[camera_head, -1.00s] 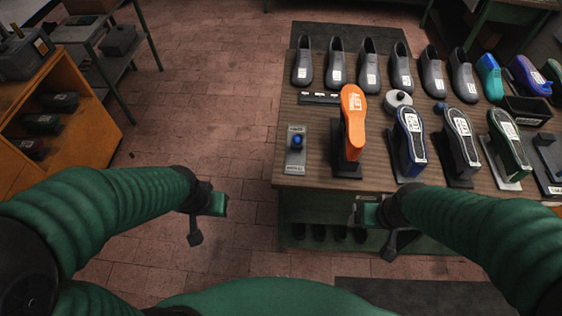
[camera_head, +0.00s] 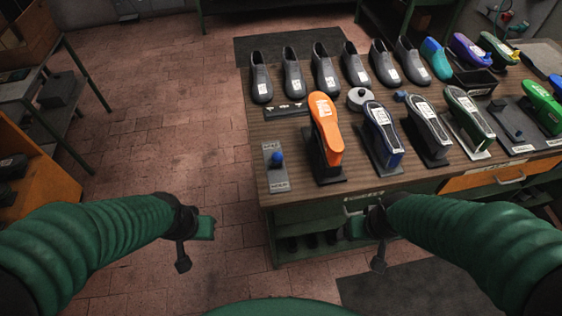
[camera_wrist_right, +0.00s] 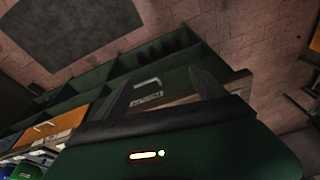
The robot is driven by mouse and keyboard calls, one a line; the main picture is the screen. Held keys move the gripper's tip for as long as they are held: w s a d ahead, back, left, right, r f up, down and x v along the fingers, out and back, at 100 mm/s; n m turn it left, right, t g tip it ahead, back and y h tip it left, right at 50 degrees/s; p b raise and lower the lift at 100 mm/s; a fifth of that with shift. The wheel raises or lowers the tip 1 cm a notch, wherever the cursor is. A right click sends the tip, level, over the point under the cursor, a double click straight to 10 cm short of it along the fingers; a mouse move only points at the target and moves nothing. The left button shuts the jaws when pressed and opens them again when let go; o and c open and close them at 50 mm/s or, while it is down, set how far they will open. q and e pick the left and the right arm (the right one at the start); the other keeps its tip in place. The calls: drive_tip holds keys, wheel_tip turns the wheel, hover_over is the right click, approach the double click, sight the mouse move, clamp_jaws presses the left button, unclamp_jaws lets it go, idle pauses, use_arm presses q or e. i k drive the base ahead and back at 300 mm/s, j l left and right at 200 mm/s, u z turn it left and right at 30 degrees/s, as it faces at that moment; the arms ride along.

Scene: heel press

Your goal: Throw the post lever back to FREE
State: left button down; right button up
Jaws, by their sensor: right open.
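The post lever is a blue-knobbed lever (camera_head: 277,159) on a small grey plate (camera_head: 275,178) at the left front corner of the bench. The plate has labels at its far and near ends, too small to read. An orange sole on a post (camera_head: 325,130) stands just right of it. My right gripper (camera_head: 358,216) is open and empty in front of the bench's front edge, right of and nearer than the lever. My left gripper (camera_head: 208,227) is over the floor, left of the bench and apart from the lever; its jaws are too small to judge.
The wooden bench (camera_head: 262,130) carries a row of grey shoes (camera_head: 323,72) at the back and several soles on posts, including a blue one (camera_head: 382,135). An orange drawer (camera_head: 500,178) is in the bench front. An orange cabinet (camera_head: 45,175) stands left. Floor between is clear.

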sight(276, 157)
drive_tip(key=j+z, duration=0.1)
drive_tip(key=j, duration=0.4)
drive_tip(key=i+j+u, duration=0.15)
drive_tip(key=j, duration=0.25)
drive_tip(key=j+u, duration=0.15)
drive_tip(key=j, duration=0.3)
